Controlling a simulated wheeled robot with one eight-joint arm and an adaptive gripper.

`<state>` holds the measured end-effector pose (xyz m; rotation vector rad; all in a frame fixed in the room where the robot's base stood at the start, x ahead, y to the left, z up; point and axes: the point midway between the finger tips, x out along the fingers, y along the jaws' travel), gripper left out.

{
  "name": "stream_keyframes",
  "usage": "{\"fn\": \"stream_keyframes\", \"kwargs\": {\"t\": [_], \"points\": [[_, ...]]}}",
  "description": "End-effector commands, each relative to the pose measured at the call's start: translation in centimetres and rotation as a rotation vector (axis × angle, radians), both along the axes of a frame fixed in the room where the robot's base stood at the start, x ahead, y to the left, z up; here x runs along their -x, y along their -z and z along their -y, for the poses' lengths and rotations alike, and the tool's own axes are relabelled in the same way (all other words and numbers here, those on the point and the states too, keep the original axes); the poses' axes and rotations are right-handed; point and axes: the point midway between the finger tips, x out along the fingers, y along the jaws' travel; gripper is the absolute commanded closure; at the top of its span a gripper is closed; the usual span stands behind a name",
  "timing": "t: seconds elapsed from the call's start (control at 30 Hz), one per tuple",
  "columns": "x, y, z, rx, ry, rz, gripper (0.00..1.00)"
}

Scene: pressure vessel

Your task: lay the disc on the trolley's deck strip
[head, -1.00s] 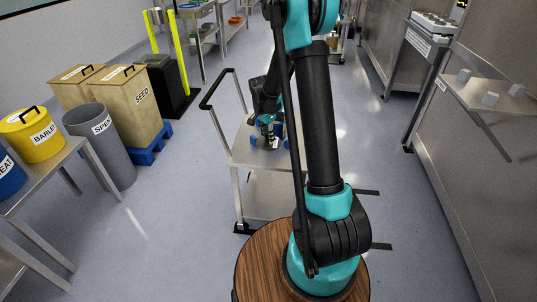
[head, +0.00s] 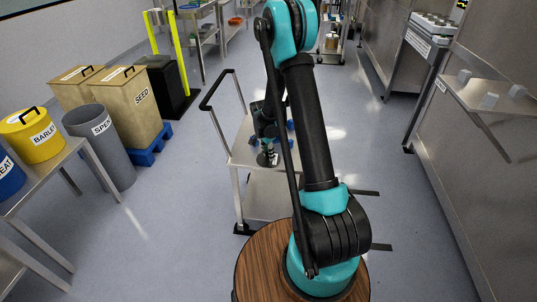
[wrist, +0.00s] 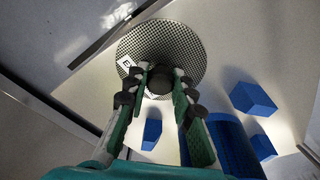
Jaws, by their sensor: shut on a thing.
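My gripper (wrist: 158,82) is shut on the dark knob at the middle of a round disc with a fine checkered or mesh face (wrist: 182,42) and a white label. The disc is level or nearly so beyond the fingertips, over the trolley's deck (wrist: 210,25). I cannot tell whether it touches the deck. In the head view my gripper (head: 268,150) is small above the trolley's top deck (head: 243,152), partly hidden by my arm. The deck strip cannot be made out for certain.

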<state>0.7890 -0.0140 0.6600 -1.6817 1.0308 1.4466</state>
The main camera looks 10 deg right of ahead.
Motion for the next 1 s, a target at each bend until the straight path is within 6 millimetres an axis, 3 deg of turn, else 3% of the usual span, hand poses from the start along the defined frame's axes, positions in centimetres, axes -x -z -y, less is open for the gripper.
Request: {"fn": "stream_keyframes", "kwargs": {"t": [0.1,0.13,0.3,0.67,0.83,1.0], "points": [[0.0,0.2,0.0,0.000,0.000,0.000,1.00],[0.0,0.3,0.0,0.000,0.000,0.000,0.75],[0.0,0.2,0.0,0.000,0.000,0.000,0.55],[0.0,-0.1,0.0,0.000,0.000,0.000,0.55],[0.1,-2.0,-0.3,0.000,-0.001,0.000,0.55],[0.4,-5.2,-0.7,0.000,-0.001,0.000,0.55]]}}
